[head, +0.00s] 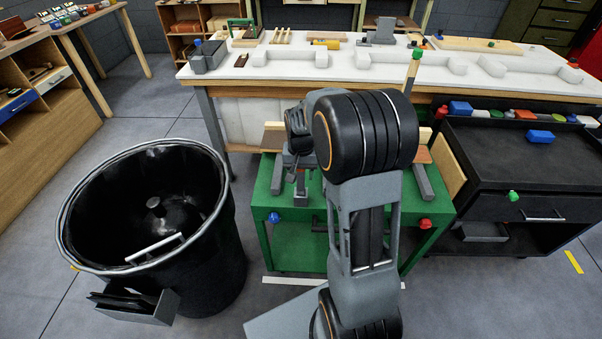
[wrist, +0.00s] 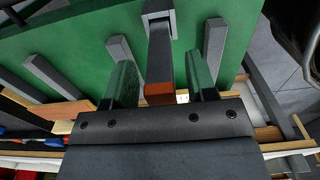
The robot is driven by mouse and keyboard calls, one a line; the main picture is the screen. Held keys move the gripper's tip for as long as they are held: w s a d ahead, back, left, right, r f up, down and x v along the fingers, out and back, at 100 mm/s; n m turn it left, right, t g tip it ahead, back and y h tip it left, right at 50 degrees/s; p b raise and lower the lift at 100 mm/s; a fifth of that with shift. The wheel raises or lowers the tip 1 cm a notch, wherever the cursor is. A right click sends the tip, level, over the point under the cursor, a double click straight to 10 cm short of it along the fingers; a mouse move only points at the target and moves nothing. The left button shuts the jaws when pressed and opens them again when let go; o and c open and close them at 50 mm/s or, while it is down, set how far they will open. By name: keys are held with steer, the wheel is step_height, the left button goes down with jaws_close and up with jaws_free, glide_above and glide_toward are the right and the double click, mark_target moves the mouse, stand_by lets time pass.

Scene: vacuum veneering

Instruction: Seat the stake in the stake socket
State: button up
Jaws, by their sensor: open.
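The stake (wrist: 160,60) is a grey square post with an orange-brown end, seen in the wrist view. It stands between the two green-faced fingers of my gripper (wrist: 161,86), which are open with a gap on both sides of it. Its far end meets a grey square bracket, which looks like the stake socket (wrist: 147,16), on the green bench. I cannot tell how deep it sits. In the head view my gripper is above the left part of the green bench (head: 262,190), and my arm hides much of that area.
Grey bars (wrist: 214,48) lie on the green bench beside the stake. A large black bin (head: 75,225) stands to the left and a black cart (head: 480,160) to the right. A white-topped workbench (head: 260,72) with tools and blocks is behind. Floor between bin and bench is narrow.

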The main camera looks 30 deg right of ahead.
step_height(320, 180, up, 11)
steer(key=shift+f+p, duration=0.1)
steer(key=shift+p, duration=0.45)
steer(key=s+a+n+t, duration=0.1)
steer(key=s+a+n, duration=0.2)
steer(key=s, duration=0.4)
steer(key=s+a+f+n+t, duration=0.1)
steer(key=s+a+n+t, duration=0.1)
steer(key=s+a, duration=0.4)
steer(key=shift+s+n, duration=0.4)
steer(key=shift+s, duration=0.85)
steer(key=shift+a, duration=0.1)
step_height(320, 180, up, 8)
steer(key=p, duration=0.6)
steer(key=shift+f+t, duration=0.25)
steer(key=shift+t, duration=0.05)
steer(key=shift+s, duration=0.1)
steer(key=shift+c, duration=0.2)
